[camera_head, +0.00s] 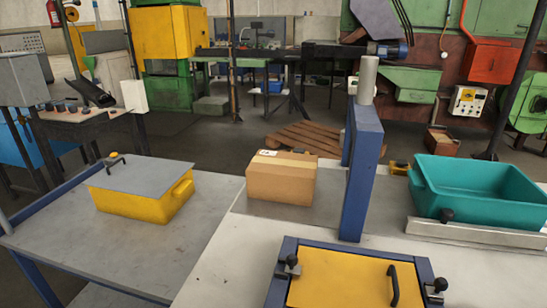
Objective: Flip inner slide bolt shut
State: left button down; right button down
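A yellow door panel (340,284) with a black bar handle (393,285) lies in a blue frame (276,284) at the bottom edge of the head view. A slide bolt with a black knob (291,262) sits at the frame's upper left corner. Another bolt with a black knob (438,287) sits on the right side. I cannot tell which one is the inner bolt, or whether either bolt is engaged. The lower part of the panel is cut off by the picture edge. Neither of my grippers is in view.
A blue post (361,175) rises behind the frame. A cardboard box (281,178) stands left of it. A teal bin (480,190) stands right, behind a metal rail (475,233) with a black knob. A lidded yellow container (140,202) sits on the left table. The bench left of the frame is clear.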

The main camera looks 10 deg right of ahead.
aim_at(440, 284)
jog(key=k+l+u, duration=0.15)
jog(key=k+l, duration=0.45)
jog(key=l, duration=0.2)
jog(key=k+l+u, duration=0.2)
jog(key=k+l, duration=0.45)
jog(key=l, duration=0.1)
